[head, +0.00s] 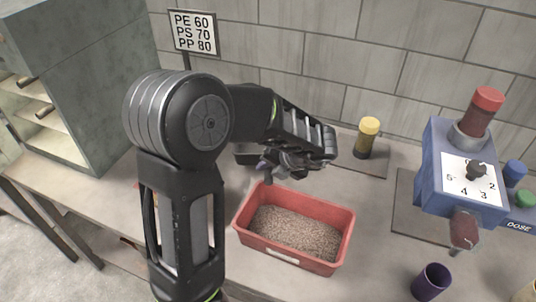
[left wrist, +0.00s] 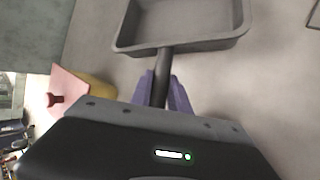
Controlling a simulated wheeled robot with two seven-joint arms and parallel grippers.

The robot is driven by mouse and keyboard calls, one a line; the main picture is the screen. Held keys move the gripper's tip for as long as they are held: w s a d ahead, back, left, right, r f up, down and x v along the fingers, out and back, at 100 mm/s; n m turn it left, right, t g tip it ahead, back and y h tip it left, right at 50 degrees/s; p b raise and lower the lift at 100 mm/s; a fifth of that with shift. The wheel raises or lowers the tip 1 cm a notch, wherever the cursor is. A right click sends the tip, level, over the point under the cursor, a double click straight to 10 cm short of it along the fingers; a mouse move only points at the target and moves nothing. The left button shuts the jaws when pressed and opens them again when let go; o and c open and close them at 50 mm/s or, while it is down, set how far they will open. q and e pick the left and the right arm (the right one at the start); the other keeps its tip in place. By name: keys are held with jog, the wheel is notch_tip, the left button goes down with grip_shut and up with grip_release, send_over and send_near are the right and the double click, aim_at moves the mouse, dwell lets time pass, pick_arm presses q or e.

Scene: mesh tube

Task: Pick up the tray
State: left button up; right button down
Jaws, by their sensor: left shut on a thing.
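The grey tray (left wrist: 185,42) is a shallow, empty pan with a dark handle, at the top of the left wrist view. My left gripper (left wrist: 162,88) has its purple fingers on either side of the handle and is shut on it. In the head view only a dark part of the tray (head: 246,155) shows, behind my left arm and gripper (head: 264,168). I cannot tell whether the tray rests on the table or is slightly raised. My right gripper is not in view.
A red bin (head: 243,236) of brownish granules stands just in front of the gripper. A yellow-capped bottle (head: 367,138) stands behind on the right. A blue dial machine (head: 455,170) and a purple cup (head: 431,282) are at right. A grey cabinet (head: 85,70) stands at left.

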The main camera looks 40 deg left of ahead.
pick_arm(q)
grip_shut()
dwell(0.4)
notch_tip(320, 180, up, 10)
jog(key=shift+r, duration=0.1)
dwell(0.4)
dwell(0.5)
